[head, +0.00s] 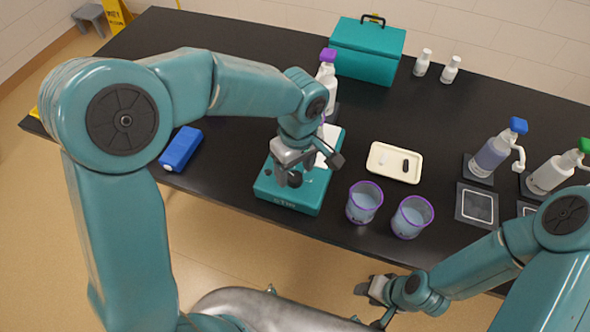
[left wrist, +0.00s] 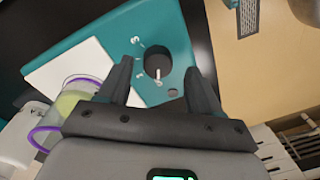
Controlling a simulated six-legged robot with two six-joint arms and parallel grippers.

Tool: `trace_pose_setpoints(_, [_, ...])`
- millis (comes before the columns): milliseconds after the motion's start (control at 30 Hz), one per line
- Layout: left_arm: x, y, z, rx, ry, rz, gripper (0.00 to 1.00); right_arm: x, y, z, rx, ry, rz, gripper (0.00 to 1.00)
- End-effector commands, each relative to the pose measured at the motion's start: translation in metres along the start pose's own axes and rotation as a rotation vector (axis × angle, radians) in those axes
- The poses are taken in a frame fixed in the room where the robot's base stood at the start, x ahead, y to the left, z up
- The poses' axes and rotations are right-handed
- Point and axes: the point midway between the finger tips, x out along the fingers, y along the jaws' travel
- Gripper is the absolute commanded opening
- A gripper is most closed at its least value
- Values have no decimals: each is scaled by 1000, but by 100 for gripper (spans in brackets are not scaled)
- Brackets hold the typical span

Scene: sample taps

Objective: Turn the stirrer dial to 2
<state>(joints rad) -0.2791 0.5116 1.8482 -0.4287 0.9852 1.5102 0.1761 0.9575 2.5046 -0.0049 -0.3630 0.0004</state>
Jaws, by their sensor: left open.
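The stirrer is a teal box (head: 287,198) with a white top plate (head: 328,150), near the table's front edge. In the left wrist view its dial (left wrist: 157,60) is a dark round knob with a white pointer line and small white marks around it. My left gripper (head: 308,172) is over the stirrer's front. In the left wrist view its two fingers (left wrist: 160,72) are apart, on either side of the dial, with nothing gripped. I cannot tell whether they touch it. My right gripper (head: 372,304) is in front of the table, fingers apart and empty.
Two purple-rimmed cups (head: 364,202) (head: 411,216) stand right of the stirrer. Behind are a cream tray (head: 381,174), a purple-topped bottle (head: 327,78) and a teal case (head: 366,52). A blue box (head: 181,148) lies left. Spray bottles (head: 492,152) stand right.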

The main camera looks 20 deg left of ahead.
Motion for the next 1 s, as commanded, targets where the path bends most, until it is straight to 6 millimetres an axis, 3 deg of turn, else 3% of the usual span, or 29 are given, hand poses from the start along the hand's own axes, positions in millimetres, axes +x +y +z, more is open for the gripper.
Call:
trace_pose_setpoints(200, [18, 2, -1, 0, 0, 0, 64, -1, 0, 0, 0, 0, 0, 43])
trace_pose_setpoints(467, [19, 2, -1, 0, 0, 1, 64, -1, 0, 0, 0, 0, 0, 43])
trace_pose_setpoints(633, [19, 2, -1, 0, 0, 1, 12, -1, 0, 0, 0, 0, 0, 43])
trace_pose_setpoints(667, [19, 2, -1, 0, 0, 1, 9, -1, 0, 0, 0, 0, 0, 43])
trace_pose_setpoints(1000, [20, 2, -1, 38, 3, 0, 8, 2, 0, 0, 0, 0, 0, 43])
